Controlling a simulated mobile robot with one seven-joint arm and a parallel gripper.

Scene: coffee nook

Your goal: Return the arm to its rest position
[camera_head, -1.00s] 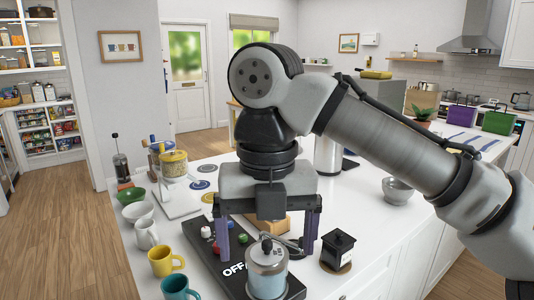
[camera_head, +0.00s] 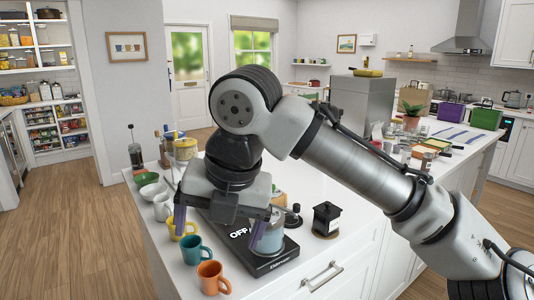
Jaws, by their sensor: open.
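My gripper (camera_head: 224,230) hangs over the near-left part of the white counter, at the front of my bent arm. Its two purple-grey fingers are spread apart, pointing down, with nothing seen held between them. Behind and beside the fingers is a black board (camera_head: 278,257) marked OFF, with a glass-and-metal canister (camera_head: 268,238) on it. The right finger overlaps the canister in the picture; I cannot tell whether they touch. The left finger overlaps the yellow mug.
A yellow mug (camera_head: 190,226), a teal mug (camera_head: 196,250) and an orange mug (camera_head: 213,278) line the counter's left edge. A black grinder-like box (camera_head: 326,219) stands right of the board. A steel block-shaped appliance (camera_head: 362,105) stands farther back. The floor on the left is clear.

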